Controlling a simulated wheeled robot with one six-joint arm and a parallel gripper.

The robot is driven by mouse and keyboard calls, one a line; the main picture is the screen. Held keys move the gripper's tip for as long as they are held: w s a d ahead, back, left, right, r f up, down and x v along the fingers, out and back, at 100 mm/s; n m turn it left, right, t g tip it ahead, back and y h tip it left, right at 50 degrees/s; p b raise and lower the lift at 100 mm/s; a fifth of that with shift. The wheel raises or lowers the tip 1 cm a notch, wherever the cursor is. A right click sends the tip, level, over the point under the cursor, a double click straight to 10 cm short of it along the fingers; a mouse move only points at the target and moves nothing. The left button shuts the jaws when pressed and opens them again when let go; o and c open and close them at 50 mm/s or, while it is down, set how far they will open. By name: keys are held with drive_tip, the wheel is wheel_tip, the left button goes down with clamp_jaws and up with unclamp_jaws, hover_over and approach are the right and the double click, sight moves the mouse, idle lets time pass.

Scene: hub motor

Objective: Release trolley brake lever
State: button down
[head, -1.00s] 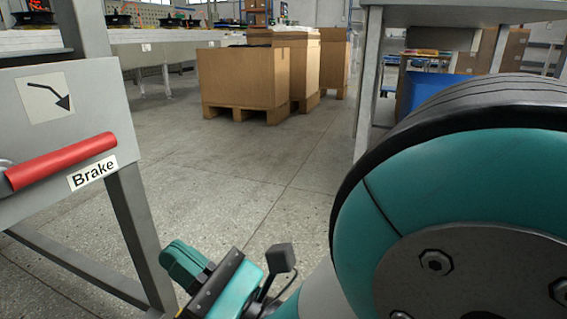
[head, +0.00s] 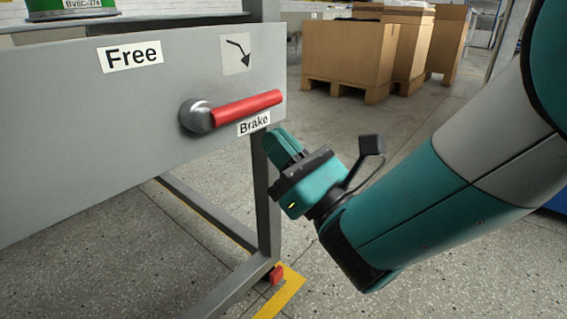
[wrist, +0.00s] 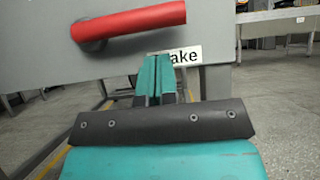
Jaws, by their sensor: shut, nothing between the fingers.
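The red brake lever (head: 246,109) sits on the trolley's grey side panel (head: 95,160). It runs right from its round grey pivot (head: 196,116), tilted slightly up, with its tip above the "Brake" label (head: 253,123). A "Free" label (head: 134,55) is to the upper left. My gripper (head: 276,141) is shut and empty, just below and right of the lever tip. In the wrist view, the lever (wrist: 132,22) crosses above my closed fingers (wrist: 159,62), which partly cover the "Brake" label. I see a gap between fingers and lever.
A curved-arrow sign (head: 236,54) is above the lever. The trolley leg (head: 266,195) stands below the panel near my gripper, with a red foot (head: 275,274) on yellow floor tape (head: 284,296). Cardboard boxes (head: 347,55) stand far behind; the floor between is clear.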

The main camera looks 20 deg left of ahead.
sight(240, 106)
drive_tip(key=shift+s+a+r+p, duration=0.1)
drive_tip(key=shift+a+r+p, duration=0.1)
drive_tip(key=shift+r+p, duration=0.35)
drive_tip(key=shift+s+a+r+p, duration=0.1)
drive_tip(key=shift+a+r+p, duration=0.1)
drive_tip(key=shift+r+p, duration=0.35)
